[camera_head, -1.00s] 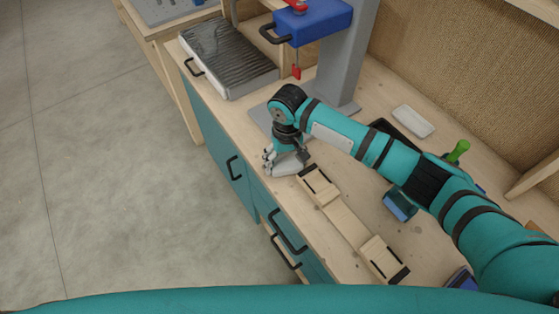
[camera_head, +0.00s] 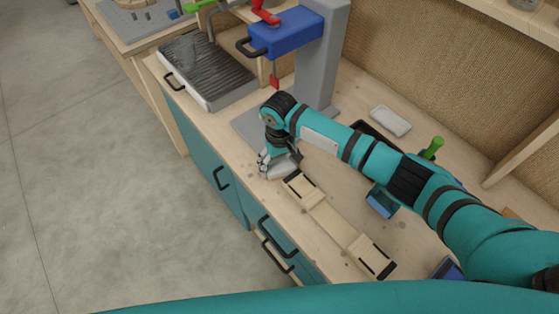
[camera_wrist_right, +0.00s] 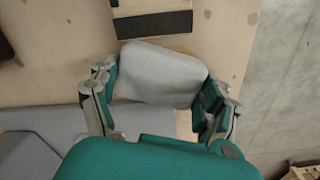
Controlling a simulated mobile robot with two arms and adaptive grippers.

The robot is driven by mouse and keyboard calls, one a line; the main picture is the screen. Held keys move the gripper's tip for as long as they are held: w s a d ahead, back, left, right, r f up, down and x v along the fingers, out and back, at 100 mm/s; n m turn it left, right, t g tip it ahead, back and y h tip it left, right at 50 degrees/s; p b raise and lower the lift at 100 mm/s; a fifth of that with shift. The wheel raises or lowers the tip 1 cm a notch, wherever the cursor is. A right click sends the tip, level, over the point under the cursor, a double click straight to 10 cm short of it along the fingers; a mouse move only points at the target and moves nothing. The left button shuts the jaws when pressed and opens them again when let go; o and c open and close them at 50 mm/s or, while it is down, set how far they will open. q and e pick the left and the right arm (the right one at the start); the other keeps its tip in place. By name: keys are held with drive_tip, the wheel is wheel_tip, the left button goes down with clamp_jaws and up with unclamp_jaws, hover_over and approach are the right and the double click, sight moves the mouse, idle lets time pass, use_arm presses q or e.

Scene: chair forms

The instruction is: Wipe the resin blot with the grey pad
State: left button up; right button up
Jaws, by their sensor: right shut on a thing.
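In the right wrist view my right gripper (camera_wrist_right: 161,80) is shut on the grey pad (camera_wrist_right: 160,72), a light grey rounded block held between both fingers. The pad appears to be at the bench surface; I cannot tell whether it presses on it. A small yellowish patch (camera_wrist_right: 182,49) shows at the pad's far edge, likely the resin blot, mostly hidden under the pad. My left gripper is not in view.
The wooden chair form (camera_head: 335,222) with dark end strips lies right beside the gripper. A grey press column (camera_head: 318,70) with a blue head (camera_head: 285,33) stands behind. A ribbed tray (camera_head: 208,68) is at the left, a white dish (camera_head: 390,121) at the back right.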

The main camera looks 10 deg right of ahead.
sight(261, 182)
drive_tip(key=shift+s+a+r+p, duration=0.1)
drive_tip(key=shift+s+a+p, duration=0.15)
drive_tip(key=shift+a+p, duration=0.2)
drive_tip(key=shift+s+a+p, duration=0.25)
drive_tip(key=shift+a+p, duration=0.1)
drive_tip(key=shift+a, duration=0.2)
drive_tip(key=shift+s+a, duration=0.4)
drive_tip(key=shift+a, duration=0.15)
drive_tip(key=shift+s+a+p, duration=0.55)
drive_tip(key=shift+a+p, duration=0.15)
drive_tip(key=shift+s+a+f, duration=0.3)
drive_tip(key=shift+s+a, duration=0.05)
drive_tip(key=shift+a, duration=0.2)
wheel_tip(261, 182, up, 5)
drive_tip(key=p, duration=0.5)
drive_tip(key=shift+f, duration=0.2)
drive_tip(key=shift+w+r, duration=0.1)
drive_tip(key=shift+r, duration=0.65)
drive_tip(key=shift+r, duration=0.1)
